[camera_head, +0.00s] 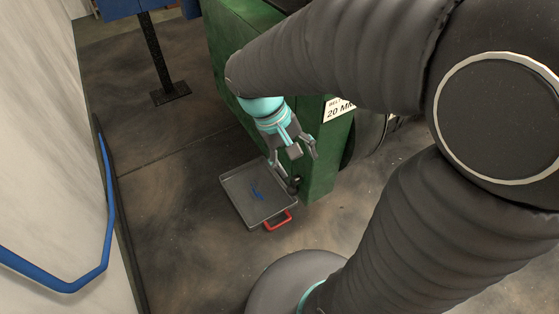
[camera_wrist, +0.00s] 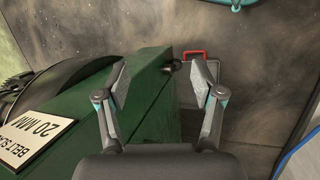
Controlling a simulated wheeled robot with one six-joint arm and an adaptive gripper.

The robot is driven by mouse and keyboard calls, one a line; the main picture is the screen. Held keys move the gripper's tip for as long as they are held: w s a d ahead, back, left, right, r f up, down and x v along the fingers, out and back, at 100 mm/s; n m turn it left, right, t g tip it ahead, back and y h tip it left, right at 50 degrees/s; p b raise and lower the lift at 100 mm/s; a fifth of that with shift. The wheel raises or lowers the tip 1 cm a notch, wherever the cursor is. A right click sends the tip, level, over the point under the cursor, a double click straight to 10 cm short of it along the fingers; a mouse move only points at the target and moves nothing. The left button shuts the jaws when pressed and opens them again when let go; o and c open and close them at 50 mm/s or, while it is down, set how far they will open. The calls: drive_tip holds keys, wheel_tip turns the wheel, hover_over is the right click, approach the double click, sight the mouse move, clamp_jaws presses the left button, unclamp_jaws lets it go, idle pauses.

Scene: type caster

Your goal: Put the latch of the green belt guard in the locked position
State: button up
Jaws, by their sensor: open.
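The green belt guard (camera_head: 322,170) stands right of centre in the head view, with a white sign on its side. In the wrist view the guard (camera_wrist: 160,115) runs diagonally under my gripper. A small dark knob-like part, perhaps the latch (camera_wrist: 170,65), sits at the guard's far end; it also shows beside the guard in the head view (camera_head: 294,185). Its exact position setting cannot be told. My gripper (camera_head: 296,161) is open and empty above and near this part. In the wrist view the fingers (camera_wrist: 167,72) are spread on either side of it, with no clear contact.
A grey tray (camera_head: 229,194) with a red handle (camera_head: 279,221) and blue items lies on the floor beside the guard. A blue rail (camera_head: 106,200) runs along the left wall. A dark post (camera_head: 158,60) stands behind. Floor left of the tray is clear.

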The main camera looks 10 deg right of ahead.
drive_tip(key=w+a+f+n+g+h+b, duration=0.1)
drive_tip(key=w+a+f+n+g+h, duration=0.25)
drive_tip(key=f, duration=0.55)
drive_tip(key=t+h+b, duration=0.1)
drive_tip(key=t+h, duration=0.1)
drive_tip(key=h, duration=0.5)
approach(294, 186)
drive_tip(key=s+r, duration=0.5)
drive_tip(key=a+f+n+t+h+b, duration=0.1)
drive_tip(key=a+f+n+t+h, duration=0.25)
drive_tip(key=f, duration=0.45)
drive_tip(key=a+f+n+t+h+b, duration=0.1)
drive_tip(key=a+f+n+t+h, duration=0.15)
drive_tip(key=f+t, duration=0.4)
drive_tip(key=shift+n+g, duration=0.25)
drive_tip(key=shift+g, duration=0.4)
drive_tip(key=x, duration=0.4)
drive_tip(key=f+p+x, duration=0.1)
drive_tip(key=x, duration=0.9)
drive_tip(key=shift+d+f+p, duration=0.4)
clamp_jaws()
drive_tip(key=shift+s, duration=0.1)
